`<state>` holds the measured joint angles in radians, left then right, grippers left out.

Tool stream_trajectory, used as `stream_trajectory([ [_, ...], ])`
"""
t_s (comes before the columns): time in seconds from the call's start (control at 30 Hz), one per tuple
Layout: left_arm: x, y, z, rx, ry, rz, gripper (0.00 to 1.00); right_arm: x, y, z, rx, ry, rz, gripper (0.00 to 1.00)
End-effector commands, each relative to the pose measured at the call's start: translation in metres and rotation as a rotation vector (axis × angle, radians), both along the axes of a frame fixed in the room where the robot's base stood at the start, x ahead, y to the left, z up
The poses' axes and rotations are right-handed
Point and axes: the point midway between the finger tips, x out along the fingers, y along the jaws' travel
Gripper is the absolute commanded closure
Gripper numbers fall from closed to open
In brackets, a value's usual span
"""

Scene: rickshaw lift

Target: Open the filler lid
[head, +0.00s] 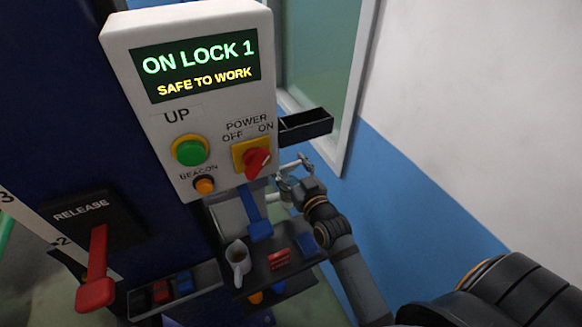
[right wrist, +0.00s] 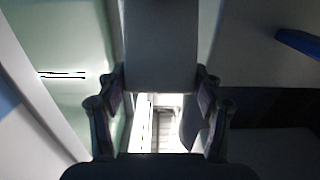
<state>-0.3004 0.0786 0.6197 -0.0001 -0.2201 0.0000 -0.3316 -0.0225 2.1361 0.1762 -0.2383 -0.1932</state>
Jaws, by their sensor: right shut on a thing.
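My right gripper (head: 290,178) is just below and to the right of the red power knob, beside the grey housing (head: 228,215) under the control box. In the right wrist view its two fingers (right wrist: 160,100) are on either side of a smooth grey part (right wrist: 160,45), and it is shut on it. This part looks like the filler lid, but its outline and hinge are not clear in either view. I cannot tell how far the lid is raised. My left gripper is not in view.
The control box (head: 185,115) hangs close above my right gripper, with a red power knob (head: 257,162). A red release lever (head: 97,268) is at left. A wall and window frame stand to the right.

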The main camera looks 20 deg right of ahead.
Motion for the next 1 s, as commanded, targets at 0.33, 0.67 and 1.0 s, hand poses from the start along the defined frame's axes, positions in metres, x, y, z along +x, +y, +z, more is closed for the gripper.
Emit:
stream_trajectory([
  [0.33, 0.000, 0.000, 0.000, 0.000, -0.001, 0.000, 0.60, 0.000, 0.000, 0.002, 0.000, -0.004, 0.000, 0.09],
  [0.67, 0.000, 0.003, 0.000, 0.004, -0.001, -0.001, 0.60, -0.014, 0.000, -0.001, 0.000, 0.001, 0.000, 0.09],
  [1.0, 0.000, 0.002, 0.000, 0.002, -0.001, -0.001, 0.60, -0.096, -0.003, 0.000, 0.001, 0.002, 0.001, 0.09],
])
